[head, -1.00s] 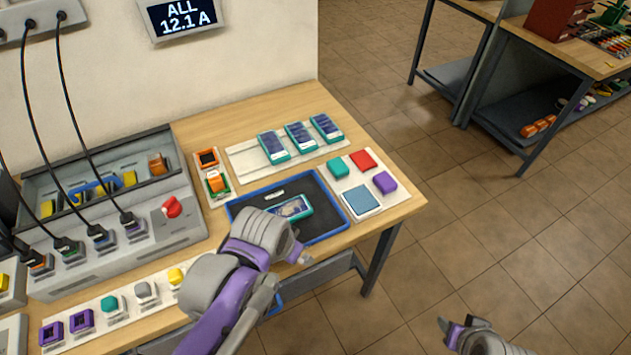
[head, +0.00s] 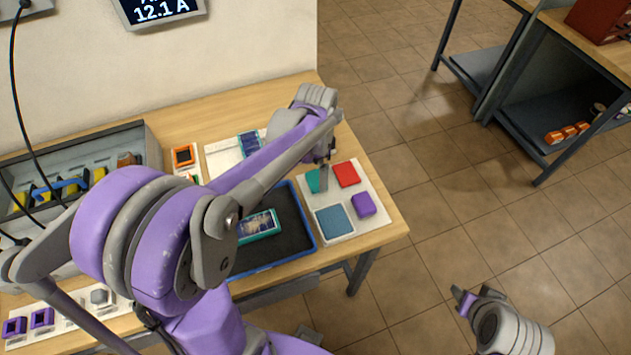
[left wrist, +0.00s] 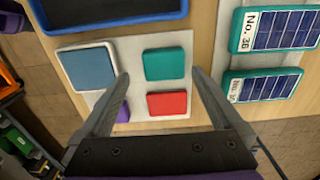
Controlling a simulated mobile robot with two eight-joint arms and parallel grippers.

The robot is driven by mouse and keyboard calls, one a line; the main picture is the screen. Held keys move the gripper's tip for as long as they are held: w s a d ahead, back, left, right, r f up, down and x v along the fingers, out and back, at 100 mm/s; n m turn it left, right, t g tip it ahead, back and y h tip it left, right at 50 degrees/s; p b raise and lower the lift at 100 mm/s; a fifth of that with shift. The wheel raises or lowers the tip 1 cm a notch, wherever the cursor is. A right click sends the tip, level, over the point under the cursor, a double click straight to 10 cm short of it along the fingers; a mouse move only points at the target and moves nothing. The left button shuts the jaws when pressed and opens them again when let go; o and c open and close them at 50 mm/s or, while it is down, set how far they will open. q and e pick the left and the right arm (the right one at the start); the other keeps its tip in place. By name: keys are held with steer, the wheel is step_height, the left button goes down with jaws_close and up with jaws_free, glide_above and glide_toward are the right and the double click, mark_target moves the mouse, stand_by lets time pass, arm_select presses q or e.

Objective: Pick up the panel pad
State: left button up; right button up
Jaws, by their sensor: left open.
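Several square pads lie on a white board (head: 343,229) at the table's right end: teal (head: 313,182), red (head: 346,174), purple (head: 363,205) and a pale-rimmed blue one (head: 333,222). No label shows which is the panel pad. My left gripper (head: 324,178) is above the board near the teal pad. In the left wrist view its open, empty jaws (left wrist: 160,80) frame the teal pad (left wrist: 164,64) and red pad (left wrist: 167,103). The blue pad (left wrist: 88,68) is outside them; one finger partly hides the purple pad (left wrist: 123,113). My right gripper (head: 466,301) is at the lower right, over the floor.
A blue-rimmed dark tray (head: 309,231) holds a teal-cased device (head: 258,227) beside the board. Teal-framed panels (left wrist: 275,29) lie on the other side. My left arm hides much of the table.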

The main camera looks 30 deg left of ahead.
mark_target(316, 178)
arm_select(q)
steer(key=f, duration=0.5)
steer(key=shift+w+a+f, duration=0.2)
steer(key=shift+w, duration=0.1)
steer(key=c, duration=1.2)
steer(key=shift+c, duration=0.2)
steer(key=shift+r, duration=0.15)
step_height(316, 178, up, 10)
steer(key=shift+f+p, duration=0.1)
steer(key=shift+p, duration=0.2)
